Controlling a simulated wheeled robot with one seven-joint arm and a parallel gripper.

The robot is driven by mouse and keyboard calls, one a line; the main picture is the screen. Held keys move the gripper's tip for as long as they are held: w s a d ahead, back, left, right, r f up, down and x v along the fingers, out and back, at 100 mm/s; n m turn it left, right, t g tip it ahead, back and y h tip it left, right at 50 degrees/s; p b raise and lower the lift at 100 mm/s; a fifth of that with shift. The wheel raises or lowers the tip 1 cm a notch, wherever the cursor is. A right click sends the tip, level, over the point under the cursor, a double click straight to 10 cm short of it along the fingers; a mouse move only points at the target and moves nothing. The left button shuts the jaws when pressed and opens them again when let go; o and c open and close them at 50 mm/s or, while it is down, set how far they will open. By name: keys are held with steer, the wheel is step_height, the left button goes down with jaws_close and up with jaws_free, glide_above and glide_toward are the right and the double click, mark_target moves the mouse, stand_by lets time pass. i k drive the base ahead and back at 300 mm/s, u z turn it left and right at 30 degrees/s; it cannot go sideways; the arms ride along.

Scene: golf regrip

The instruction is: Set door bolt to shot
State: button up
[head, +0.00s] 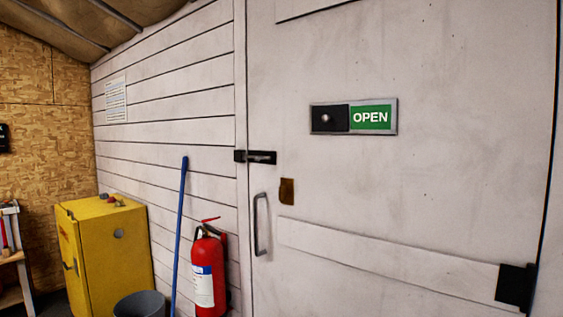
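A small black door bolt (263,157) is mounted at the left edge of the pale door (400,200), about level with the middle of the view. A short dark piece (239,156) sits just left of it on the door frame. A thin bar shows along the bolt, but it is too small to tell whether it reaches into the frame piece. My gripper is not in view.
The door has a grey pull handle (257,225), a brown plate (287,191) and a sliding "OPEN" sign (370,117). A red fire extinguisher (208,270), blue pole (180,230), grey bin (140,304) and yellow cabinet (115,255) stand left of the door.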

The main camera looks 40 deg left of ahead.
mark_target(257, 158)
steer(key=z, duration=0.2)
steer(key=i, duration=0.1)
steer(key=u, duration=2.15)
steer(key=i, duration=2.2)
steer(key=z, duration=1.7)
